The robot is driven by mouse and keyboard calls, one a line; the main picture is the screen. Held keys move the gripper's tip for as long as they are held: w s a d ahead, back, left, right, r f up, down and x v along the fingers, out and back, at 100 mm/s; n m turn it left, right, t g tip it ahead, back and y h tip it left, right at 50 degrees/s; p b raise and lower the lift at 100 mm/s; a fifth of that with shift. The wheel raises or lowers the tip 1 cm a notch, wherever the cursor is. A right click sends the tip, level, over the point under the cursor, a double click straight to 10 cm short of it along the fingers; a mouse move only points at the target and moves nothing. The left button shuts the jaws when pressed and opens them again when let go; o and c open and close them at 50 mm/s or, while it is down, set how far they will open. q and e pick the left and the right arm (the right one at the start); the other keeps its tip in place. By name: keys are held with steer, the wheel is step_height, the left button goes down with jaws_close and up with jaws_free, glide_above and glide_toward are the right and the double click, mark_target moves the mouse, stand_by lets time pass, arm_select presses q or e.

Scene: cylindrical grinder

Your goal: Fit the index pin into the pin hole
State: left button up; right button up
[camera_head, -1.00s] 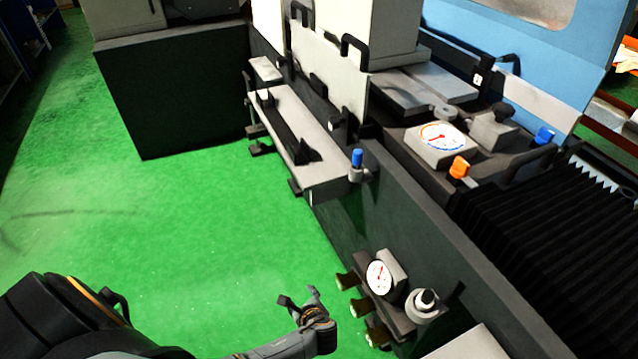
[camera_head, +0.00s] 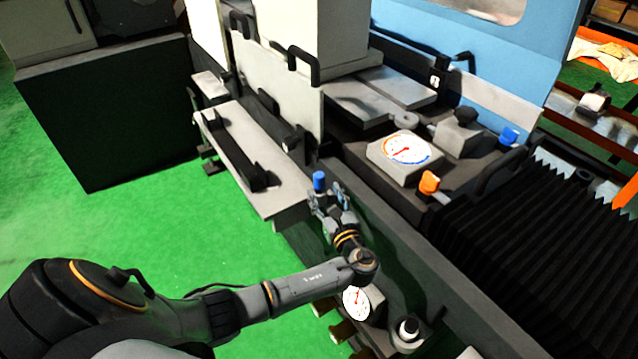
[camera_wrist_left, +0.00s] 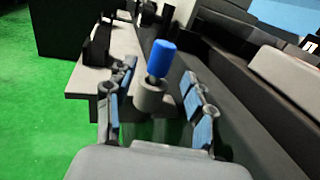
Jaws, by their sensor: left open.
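The blue-capped pin (camera_head: 319,181) stands upright at the near edge of the machine, by the end of the light shelf. The left wrist view shows its blue cap (camera_wrist_left: 161,58) on a short grey stem in a grey round holder (camera_wrist_left: 150,97). My left gripper (camera_head: 329,194) is open. In the left wrist view its blue-padded fingers stand on either side of the pin, apart from it. The fingers partly hide the holder in the head view. I cannot make out the pin hole for certain. My right gripper is not in view.
An orange knob (camera_head: 428,183), a blue knob (camera_head: 508,136) and a large dial (camera_head: 405,149) sit on the machine top. A small dial (camera_head: 356,303) and a white round fitting (camera_head: 408,331) are on the front, below my forearm. Green floor (camera_head: 120,235) is clear at left.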

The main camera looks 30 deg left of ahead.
mark_target(321, 185)
arm_select(q)
steer(key=x, duration=0.4)
steer(key=shift+w+a+r+p, duration=0.1)
steer(key=shift+a+p, duration=0.05)
steer(key=shift+p, duration=0.25)
steer(key=shift+w+a, duration=0.25)
steer(key=shift+a, duration=0.1)
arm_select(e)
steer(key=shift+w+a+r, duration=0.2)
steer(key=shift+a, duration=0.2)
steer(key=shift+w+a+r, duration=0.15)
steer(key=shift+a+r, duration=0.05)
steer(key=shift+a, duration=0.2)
arm_select(q)
steer(key=c, duration=1.1)
jaws_close()
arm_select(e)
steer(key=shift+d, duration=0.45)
